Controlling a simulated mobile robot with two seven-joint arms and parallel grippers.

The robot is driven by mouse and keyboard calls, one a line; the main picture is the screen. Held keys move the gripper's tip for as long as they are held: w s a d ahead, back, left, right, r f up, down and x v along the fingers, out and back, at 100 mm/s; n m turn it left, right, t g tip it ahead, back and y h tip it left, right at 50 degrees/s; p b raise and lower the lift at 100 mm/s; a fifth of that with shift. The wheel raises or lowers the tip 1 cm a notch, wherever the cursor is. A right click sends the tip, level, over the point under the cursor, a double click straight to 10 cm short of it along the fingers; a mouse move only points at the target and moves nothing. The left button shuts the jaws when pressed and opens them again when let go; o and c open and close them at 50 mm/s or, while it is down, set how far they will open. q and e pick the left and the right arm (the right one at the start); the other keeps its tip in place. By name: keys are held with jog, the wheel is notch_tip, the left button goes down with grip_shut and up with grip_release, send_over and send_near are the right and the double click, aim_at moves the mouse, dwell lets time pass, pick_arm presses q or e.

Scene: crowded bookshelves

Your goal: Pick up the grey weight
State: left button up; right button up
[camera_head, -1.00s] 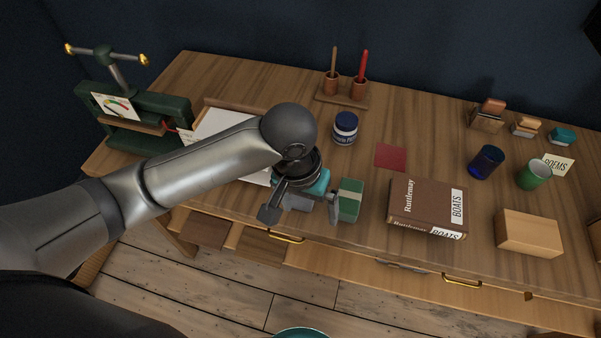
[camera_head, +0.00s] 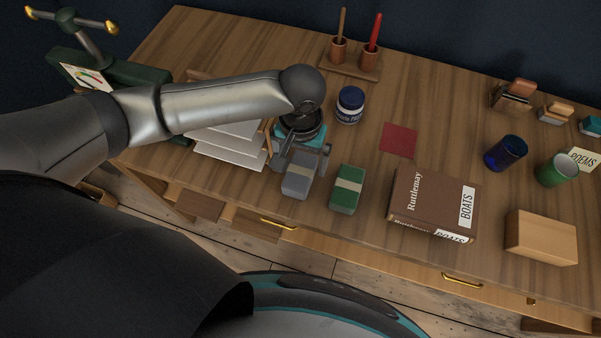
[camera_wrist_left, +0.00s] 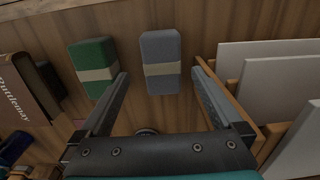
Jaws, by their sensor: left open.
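The grey weight (camera_head: 298,177) is a grey block with a pale band, on the desk near its front edge. It also shows in the left wrist view (camera_wrist_left: 160,50), upper middle. My left gripper (camera_head: 297,160) is just behind and above it in the head view. In the wrist view the open fingers (camera_wrist_left: 162,82) spread to either side of the weight's near end, with nothing held. I cannot tell whether they reach down beside it. A green block with a pale band (camera_head: 347,188) stands to the right of the weight. My right gripper is not in view.
A paper sorter with white sheets (camera_wrist_left: 265,75) is close beside the gripper; the sheets show left of it in the head view (camera_head: 228,150). A brown book (camera_head: 433,203), a jar (camera_head: 350,105) and a wooden block (camera_head: 541,237) stand to the right. Desk between book and green block is bare.

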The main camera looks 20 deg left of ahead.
aim_at(300, 170)
pick_arm(q)
jog(key=shift+w+a+f+b, duration=0.15)
jog(key=shift+f+b, duration=0.15)
jog(key=shift+f, duration=1.45)
jog(key=shift+w+f+b, duration=0.1)
jog(key=shift+f+b, duration=0.2)
jog(key=shift+f, duration=1.45)
jog(key=shift+c, duration=0.2)
grip_shut()
jog(key=shift+w+r, duration=0.1)
